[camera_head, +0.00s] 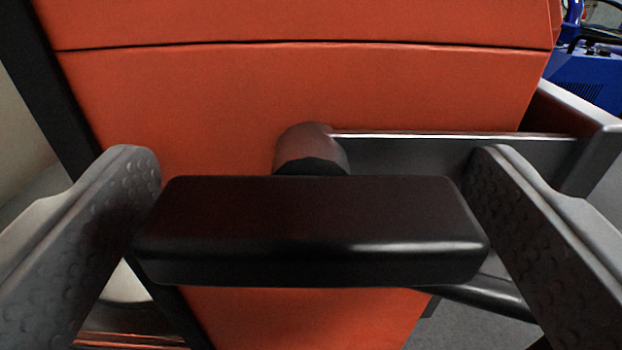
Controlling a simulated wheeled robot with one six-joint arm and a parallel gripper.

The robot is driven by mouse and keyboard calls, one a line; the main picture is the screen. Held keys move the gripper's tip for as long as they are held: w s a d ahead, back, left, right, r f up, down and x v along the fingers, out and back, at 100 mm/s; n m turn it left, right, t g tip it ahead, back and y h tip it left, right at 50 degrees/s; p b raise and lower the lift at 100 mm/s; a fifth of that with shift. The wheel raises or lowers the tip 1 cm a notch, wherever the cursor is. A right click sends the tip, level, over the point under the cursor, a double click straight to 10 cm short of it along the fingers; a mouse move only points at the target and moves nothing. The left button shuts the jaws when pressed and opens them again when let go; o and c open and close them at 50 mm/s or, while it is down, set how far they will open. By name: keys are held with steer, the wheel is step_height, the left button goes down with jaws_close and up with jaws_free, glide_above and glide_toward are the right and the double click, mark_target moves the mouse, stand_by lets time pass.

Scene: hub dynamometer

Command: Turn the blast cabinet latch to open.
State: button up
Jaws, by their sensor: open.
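The blast cabinet (300,80) fills most of the view as an orange body with a dark seam across its upper part. A black bar-shaped latch handle (310,230) lies level, left to right, in front of it. A rounded grey-brown hub (308,147) shows just behind the bar's upper edge. My gripper (312,185) is open, with one grey, dimpled finger at each end of the bar. The bar lies between the fingers. The left fingertip is very near or against its left end; I cannot tell whether either finger touches it.
A grey metal rail or ledge (450,152) runs from behind the hub to the right. A dark post (45,75) edges the cabinet at the left. Blue equipment (585,75) stands at the far upper right. Grey floor (470,325) shows at the lower right.

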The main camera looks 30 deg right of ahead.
steer(key=shift+c, duration=0.4)
steer(key=c, duration=0.9)
steer(key=shift+m, duration=0.3)
steer(key=m, duration=0.3)
steer(key=shift+m, duration=0.3)
steer(key=m, duration=0.4)
steer(key=shift+m, duration=0.3)
steer(key=m, duration=0.4)
steer(key=shift+m, duration=2.5)
